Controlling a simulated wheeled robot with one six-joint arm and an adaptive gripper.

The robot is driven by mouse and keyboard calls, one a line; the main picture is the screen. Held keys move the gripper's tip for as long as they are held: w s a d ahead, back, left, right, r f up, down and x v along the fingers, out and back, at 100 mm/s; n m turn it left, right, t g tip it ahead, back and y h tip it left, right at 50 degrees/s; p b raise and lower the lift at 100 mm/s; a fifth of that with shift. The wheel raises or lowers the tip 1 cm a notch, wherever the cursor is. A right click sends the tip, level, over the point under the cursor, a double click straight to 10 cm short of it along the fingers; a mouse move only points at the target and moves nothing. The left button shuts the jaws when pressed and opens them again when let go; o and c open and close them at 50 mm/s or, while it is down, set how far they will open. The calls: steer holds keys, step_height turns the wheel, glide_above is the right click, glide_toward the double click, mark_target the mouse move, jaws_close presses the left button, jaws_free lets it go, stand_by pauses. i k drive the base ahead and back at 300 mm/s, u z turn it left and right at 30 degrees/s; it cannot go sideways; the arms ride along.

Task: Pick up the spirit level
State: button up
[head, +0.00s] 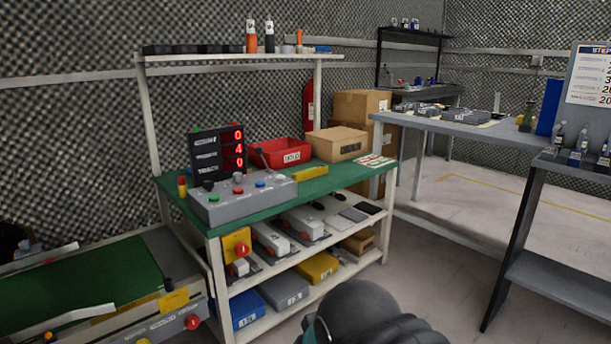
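A short yellow bar that looks like the spirit level (310,172) lies flat on the green top of the workbench (335,180). It is in front of the red bin (282,152) and the cardboard box (338,143), right of the grey control box. It is small in the view, and its vials cannot be made out. A dark rounded part of my arm shows at the bottom centre, well in front of the bench and apart from the bar. My gripper's fingers cannot be seen.
A grey control box (240,202) with buttons and a red-digit display (218,152) stand on the bench's left. Papers (374,162) lie at its right end. Shelves below hold several boxes. A conveyor (75,285) is at left, a dark stand (545,270) at right. Floor between is clear.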

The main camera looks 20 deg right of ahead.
mark_target(307, 174)
steer(key=z, duration=0.55)
steer(key=i, duration=1.9)
steer(key=z, duration=0.6)
